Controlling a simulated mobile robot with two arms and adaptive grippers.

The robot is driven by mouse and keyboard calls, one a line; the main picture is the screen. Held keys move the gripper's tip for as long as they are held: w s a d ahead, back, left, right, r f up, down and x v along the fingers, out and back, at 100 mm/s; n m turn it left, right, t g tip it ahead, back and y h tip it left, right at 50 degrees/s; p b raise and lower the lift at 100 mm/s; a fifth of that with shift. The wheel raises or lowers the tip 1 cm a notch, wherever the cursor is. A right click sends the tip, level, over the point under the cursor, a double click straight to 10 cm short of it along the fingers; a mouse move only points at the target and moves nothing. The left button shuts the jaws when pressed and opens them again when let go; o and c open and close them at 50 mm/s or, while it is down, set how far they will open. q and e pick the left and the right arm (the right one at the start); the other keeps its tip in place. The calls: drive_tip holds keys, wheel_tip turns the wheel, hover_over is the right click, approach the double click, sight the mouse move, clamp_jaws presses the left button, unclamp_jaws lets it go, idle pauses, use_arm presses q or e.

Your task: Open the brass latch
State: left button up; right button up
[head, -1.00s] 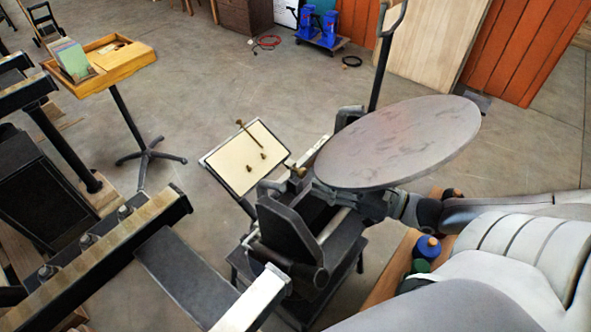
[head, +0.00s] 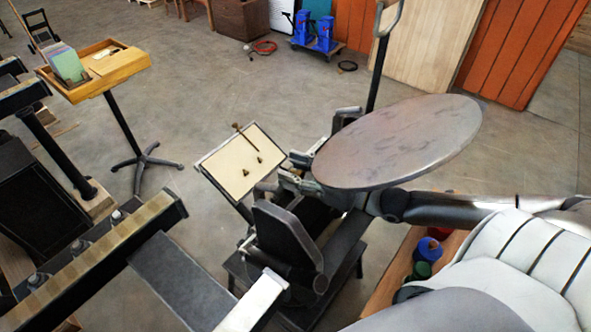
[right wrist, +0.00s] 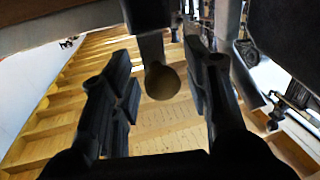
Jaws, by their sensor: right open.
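The brass latch shows in the right wrist view as a rounded, dull brass end (right wrist: 162,82) on a grey stem coming down from the top. It sits between the two dark fingers of my right gripper (right wrist: 158,100), which are open with a gap on both sides. In the head view my right gripper (head: 294,169) reaches out from under the round disc at the press, and the latch is hidden or too small to make out there. My left gripper is not in view.
The press's large round ink disc (head: 400,142) hangs just above my right arm. A tilted cream board (head: 232,172) with small brass-coloured pieces is left of the gripper. Black press parts (head: 285,235) lie below. Ink cans (head: 428,250) stand on a wooden surface at the right.

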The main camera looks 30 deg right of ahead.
drive_tip(key=shift+c, duration=0.3)
clamp_jaws()
drive_tip(key=shift+f+t+b, duration=0.25)
drive_tip(key=shift+t+b, duration=0.15)
drive_tip(key=shift+b, duration=0.2)
drive_tip(key=b, duration=0.1)
drive_tip(key=t+y+b, duration=0.1)
drive_tip(key=y+b, duration=0.1)
drive_tip(key=shift+s+d+f+n+t, duration=0.15)
drive_tip(key=shift+s+f+n+t, duration=0.1)
drive_tip(key=shift+n+t, duration=0.15)
drive_tip(key=shift+s+r+t+b, duration=0.15)
drive_tip(key=shift+t+b, duration=0.25)
drive_tip(key=shift+b, duration=0.05)
